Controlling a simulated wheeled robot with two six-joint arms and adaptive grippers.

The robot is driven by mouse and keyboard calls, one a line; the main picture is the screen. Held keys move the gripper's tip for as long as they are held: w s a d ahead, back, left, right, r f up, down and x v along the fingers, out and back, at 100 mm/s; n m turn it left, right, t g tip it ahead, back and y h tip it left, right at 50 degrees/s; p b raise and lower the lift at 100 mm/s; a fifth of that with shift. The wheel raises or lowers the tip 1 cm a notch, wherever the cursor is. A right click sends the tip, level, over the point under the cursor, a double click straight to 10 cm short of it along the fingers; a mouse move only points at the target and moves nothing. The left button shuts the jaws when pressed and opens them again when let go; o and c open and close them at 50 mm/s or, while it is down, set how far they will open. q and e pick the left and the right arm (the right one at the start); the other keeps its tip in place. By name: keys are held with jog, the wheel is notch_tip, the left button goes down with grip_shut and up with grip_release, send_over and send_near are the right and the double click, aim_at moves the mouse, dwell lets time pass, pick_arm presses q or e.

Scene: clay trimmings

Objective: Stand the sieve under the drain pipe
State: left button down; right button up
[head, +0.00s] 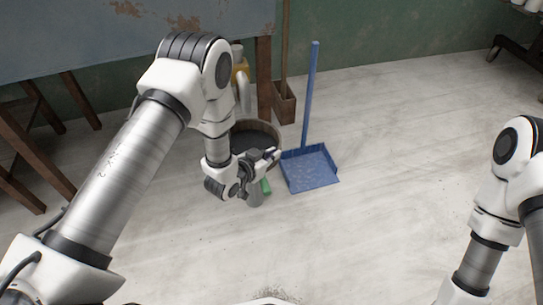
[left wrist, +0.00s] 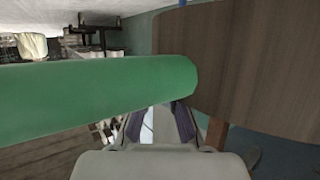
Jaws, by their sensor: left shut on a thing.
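My left gripper (head: 268,158) is low over the floor, in front of a round, brown-rimmed vessel with a dark inside (head: 255,136). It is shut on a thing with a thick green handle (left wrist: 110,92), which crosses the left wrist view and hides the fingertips. In the head view only a small green part (head: 266,187) shows below the gripper, beside a grey part. I cannot tell whether this held thing is the sieve. The pale drain pipe (head: 243,92) comes down behind the vessel, partly hidden by my left arm. My right gripper is outside the view.
A blue dustpan (head: 309,170) with an upright blue handle lies right of the vessel. A grey table (head: 110,38) with wooden legs is at the upper left.

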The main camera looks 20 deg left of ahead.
pick_arm(q)
jog(key=c, duration=1.7)
grip_release()
jog(key=shift+f, duration=0.15)
jog(key=o, duration=0.4)
jog(key=shift+r, duration=0.25)
jog(key=p+v, duration=0.5)
jog(key=v, duration=0.6)
jog(key=s+a+f+n+g+y, duration=0.1)
jog(key=s+f+g, duration=0.2)
jog(key=s, duration=0.5)
jog(key=s+a+f+n+g+y, duration=0.1)
jog(key=s+f+n+g+y, duration=0.1)
jog(key=s+g, duration=0.3)
jog(key=s+a+f+n+g+y, duration=0.1)
jog(key=s+f+g, duration=0.3)
jog(key=s, duration=0.9)
jog(key=shift+a+f+g+y, duration=0.3)
jog(key=shift+a+f, duration=0.15)
jog(key=shift+f, duration=0.05)
